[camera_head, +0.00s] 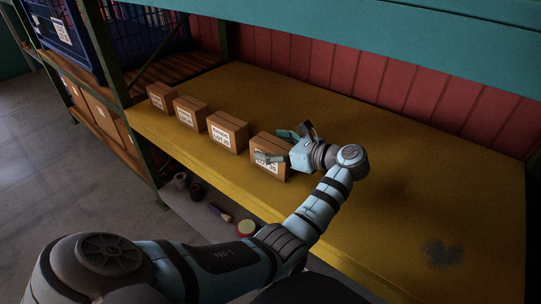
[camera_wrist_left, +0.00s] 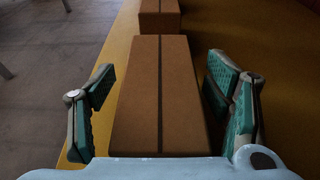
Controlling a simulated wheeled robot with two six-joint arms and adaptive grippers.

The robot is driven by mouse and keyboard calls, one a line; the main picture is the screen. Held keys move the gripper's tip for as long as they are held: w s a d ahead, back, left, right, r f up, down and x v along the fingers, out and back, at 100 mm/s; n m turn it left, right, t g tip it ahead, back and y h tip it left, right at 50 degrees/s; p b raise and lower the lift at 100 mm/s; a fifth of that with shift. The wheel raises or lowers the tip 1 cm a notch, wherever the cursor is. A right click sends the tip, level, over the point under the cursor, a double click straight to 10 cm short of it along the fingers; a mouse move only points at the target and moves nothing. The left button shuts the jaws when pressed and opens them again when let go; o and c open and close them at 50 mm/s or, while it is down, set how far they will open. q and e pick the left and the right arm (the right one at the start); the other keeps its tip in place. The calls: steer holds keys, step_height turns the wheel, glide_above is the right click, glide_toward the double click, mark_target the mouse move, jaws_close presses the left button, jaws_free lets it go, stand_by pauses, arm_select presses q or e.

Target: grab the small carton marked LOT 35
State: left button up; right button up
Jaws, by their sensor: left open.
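Several small brown cartons stand in a row on the yellow shelf (camera_head: 385,190). The nearest carton (camera_head: 263,143) has a white label on its front; the print is too small to read surely as LOT 35. My left gripper (camera_head: 277,146) is open around this carton, one finger by its labelled front and one behind. In the left wrist view the carton top (camera_wrist_left: 160,95), with a dark tape line, lies between the open fingers, with gaps on both sides. The neighbouring carton (camera_head: 227,131) stands just beyond it, also labelled. My right gripper is not in view.
Two more cartons (camera_head: 190,112) (camera_head: 160,97) stand farther along the row. A blue crate (camera_head: 62,35) sits on the rack at the upper left. The shelf's right side is clear apart from a dark stain.

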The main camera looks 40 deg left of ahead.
arm_select(q)
steer(key=c, duration=1.4)
steer(key=shift+r, duration=0.1)
